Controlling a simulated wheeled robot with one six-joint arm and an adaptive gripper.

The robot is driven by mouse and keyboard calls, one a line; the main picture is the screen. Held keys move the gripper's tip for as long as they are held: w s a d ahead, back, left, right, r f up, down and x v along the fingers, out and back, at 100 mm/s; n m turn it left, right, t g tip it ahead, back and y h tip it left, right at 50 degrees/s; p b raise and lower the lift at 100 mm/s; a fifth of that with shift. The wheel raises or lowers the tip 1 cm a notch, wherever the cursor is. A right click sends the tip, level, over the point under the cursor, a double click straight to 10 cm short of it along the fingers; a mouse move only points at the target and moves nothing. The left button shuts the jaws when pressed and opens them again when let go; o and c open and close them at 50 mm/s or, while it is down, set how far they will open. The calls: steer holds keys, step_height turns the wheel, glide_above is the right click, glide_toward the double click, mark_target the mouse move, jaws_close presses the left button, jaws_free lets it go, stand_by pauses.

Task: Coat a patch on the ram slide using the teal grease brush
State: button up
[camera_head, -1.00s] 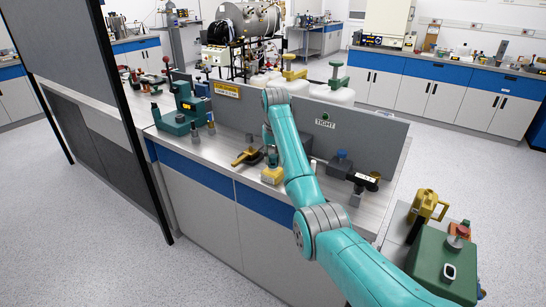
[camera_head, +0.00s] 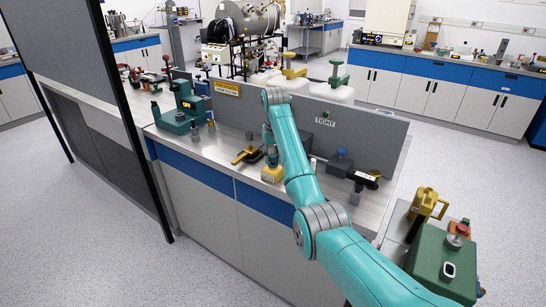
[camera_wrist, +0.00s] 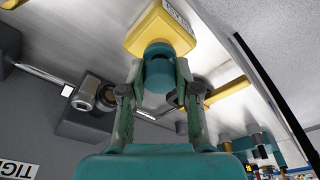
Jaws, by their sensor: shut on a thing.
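My gripper (camera_wrist: 158,95) is shut on a teal cylindrical handle (camera_wrist: 158,68), which I take to be the grease brush. The handle stands at a yellow block-like pot (camera_wrist: 160,30) with a printed label; I cannot see bristles. In the head view the yellow pot (camera_head: 272,173) sits on the bench near its front edge, with my gripper (camera_head: 270,156) just above it, partly hidden by my arm. In the wrist view a shiny rod (camera_wrist: 40,76) reaches a grey block with a round metal collar (camera_wrist: 88,95); it may be the ram slide, but I cannot tell.
A yellow-handled tool (camera_head: 246,155) lies left of the pot. A green press-like device (camera_head: 182,112) stands further left. A grey panel (camera_head: 370,138) with a TIGHT sign backs the bench. A black device (camera_head: 362,180) stands at right. Bare steel (camera_head: 225,142) lies between.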

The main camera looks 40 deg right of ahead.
mark_target(273, 156)
stand_by(0.6)
steer(key=shift+r, duration=3.45)
